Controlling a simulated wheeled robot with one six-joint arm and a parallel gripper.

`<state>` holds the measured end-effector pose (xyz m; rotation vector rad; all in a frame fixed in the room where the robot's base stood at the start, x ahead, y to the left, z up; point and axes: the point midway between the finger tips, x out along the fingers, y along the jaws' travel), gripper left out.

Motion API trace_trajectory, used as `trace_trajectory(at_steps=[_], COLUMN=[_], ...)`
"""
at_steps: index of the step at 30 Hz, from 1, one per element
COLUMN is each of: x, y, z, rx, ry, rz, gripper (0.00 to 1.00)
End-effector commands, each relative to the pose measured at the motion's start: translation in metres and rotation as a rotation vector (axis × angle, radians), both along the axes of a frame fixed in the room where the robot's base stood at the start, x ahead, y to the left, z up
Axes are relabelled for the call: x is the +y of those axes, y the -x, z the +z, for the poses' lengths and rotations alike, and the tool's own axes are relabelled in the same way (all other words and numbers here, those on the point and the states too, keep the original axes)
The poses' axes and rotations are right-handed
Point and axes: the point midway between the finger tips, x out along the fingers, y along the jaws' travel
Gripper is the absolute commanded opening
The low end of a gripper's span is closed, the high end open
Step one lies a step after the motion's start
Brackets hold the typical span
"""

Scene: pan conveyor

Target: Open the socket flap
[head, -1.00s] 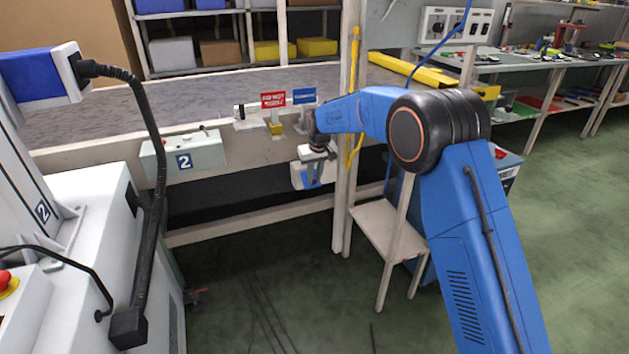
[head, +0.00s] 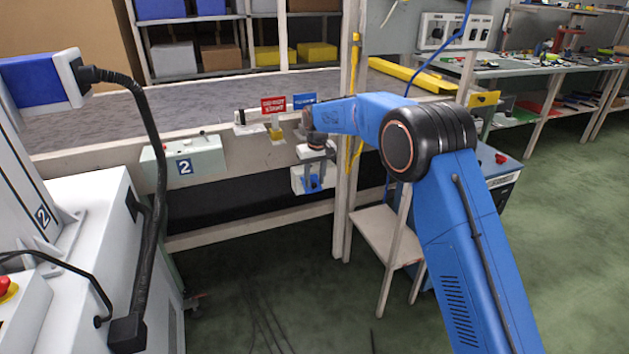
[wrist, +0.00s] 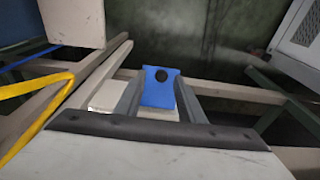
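The socket box (head: 299,182) is a small pale box on the front of the conveyor frame, left of the upright post. A blue plate (head: 313,183), which looks like its flap, shows on the box in the head view. In the wrist view the blue plate (wrist: 158,87) has a dark round hole and appears between the fingertips. My gripper (head: 315,168) points down at the box. In the wrist view its two grey fingers (wrist: 159,80) are apart, one on each side of the plate. I cannot tell whether they touch it.
A grey-green box marked 2 (head: 205,156) is on the frame to the left. Red (head: 273,104) and blue (head: 304,98) signs stand above the socket box. A yellow cable (head: 355,150) runs down the post.

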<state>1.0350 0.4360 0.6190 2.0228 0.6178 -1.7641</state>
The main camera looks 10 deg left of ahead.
Motion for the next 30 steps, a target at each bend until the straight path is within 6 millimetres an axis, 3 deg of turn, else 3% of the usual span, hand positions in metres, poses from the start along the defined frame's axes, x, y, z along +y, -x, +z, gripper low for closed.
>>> trace_trajectory(at_steps=[11,17,30], x=[0.0,-0.002,-0.009], y=[0.002,0.005,0.014], z=[0.005,0.036,0.122], rx=[0.003,0.001,0.001], ry=[0.001,0.0,-0.001], rz=[0.001,0.0,0.0], gripper=[0.35,0.35,0.35])
